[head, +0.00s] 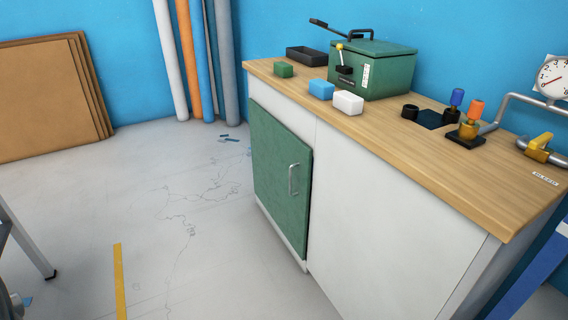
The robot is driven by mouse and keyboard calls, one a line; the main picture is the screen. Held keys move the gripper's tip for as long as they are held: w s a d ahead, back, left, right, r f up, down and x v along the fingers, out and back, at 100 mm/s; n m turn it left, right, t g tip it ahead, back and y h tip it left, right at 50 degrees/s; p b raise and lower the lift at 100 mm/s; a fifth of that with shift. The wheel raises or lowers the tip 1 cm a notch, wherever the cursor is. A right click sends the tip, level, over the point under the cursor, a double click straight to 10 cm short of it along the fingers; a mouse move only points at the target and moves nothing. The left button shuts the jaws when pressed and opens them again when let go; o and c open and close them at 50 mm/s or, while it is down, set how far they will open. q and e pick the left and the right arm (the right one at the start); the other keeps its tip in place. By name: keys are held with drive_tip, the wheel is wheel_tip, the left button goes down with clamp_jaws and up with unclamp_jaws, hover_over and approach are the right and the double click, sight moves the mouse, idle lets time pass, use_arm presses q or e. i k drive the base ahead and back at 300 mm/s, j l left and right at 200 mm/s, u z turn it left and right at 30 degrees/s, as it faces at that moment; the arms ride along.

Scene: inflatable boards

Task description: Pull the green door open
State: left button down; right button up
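The green door (272,172) is on the front of a white cabinet (368,240) with a wooden top. It sits in its frame and looks shut, its face near flush with the cabinet. A vertical metal handle (293,179) is on the door's right side. Neither of my grippers is clearly seen. A small grey part at the lower left edge is too cut off to identify. Nothing visible touches the door or its handle.
The floor (180,220) before the door is clear. On the worktop (440,178) are a green box (388,72), small blocks, a dark tray (307,56) and bottles. A pipe with a gauge (553,76) is at right. Brown boards (45,100) lean at left.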

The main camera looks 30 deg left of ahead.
sight(282, 162)
drive_tip(key=u, duration=1)
